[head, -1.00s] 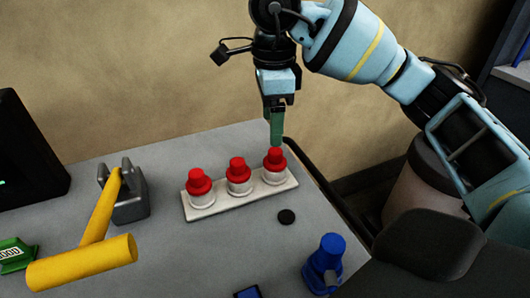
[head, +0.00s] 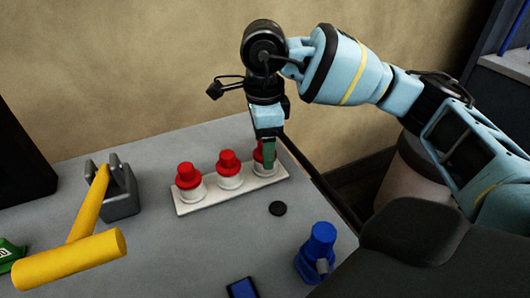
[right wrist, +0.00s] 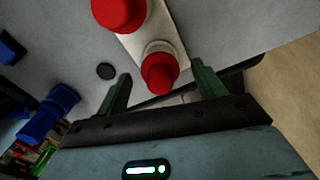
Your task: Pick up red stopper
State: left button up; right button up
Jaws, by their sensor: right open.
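Several things show, among them three red stoppers in a row on white cups in a white rack (head: 200,204): a left one (head: 188,176), a middle one (head: 229,162) and a right one (head: 258,153). My right gripper (head: 268,160) points down at the right stopper and partly hides it in the head view. In the right wrist view, the right gripper (right wrist: 163,85) is open, and the nearest red stopper (right wrist: 159,74) appears between its two green fingers, with space on both sides. Contact cannot be told. My left gripper is not in view.
A black disc (head: 277,208) lies in front of the rack. A blue object (head: 318,250) stands near the front right. A yellow hammer (head: 75,255) leans in a grey holder (head: 122,200) at left. Grey table is clear between them.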

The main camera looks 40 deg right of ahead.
jog(key=c, duration=1.1)
jog(key=shift+o, duration=0.2)
jog(key=shift+r, duration=0.8)
jog(key=shift+s+a+r, duration=0.15)
jog(key=shift+s+r, duration=0.05)
jog(key=shift+r, duration=0.75)
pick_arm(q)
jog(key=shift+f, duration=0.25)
pick_arm(e)
jog(key=s+a, duration=0.3)
jog(key=s, duration=0.4)
jog(key=s+a+r, duration=0.1)
jog(key=s+a, duration=0.2)
jog(key=s, duration=0.4)
jog(key=shift+a+r, duration=0.2)
jog(key=shift+a, duration=0.2)
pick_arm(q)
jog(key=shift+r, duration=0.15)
pick_arm(e)
jog(key=shift+r, duration=0.15)
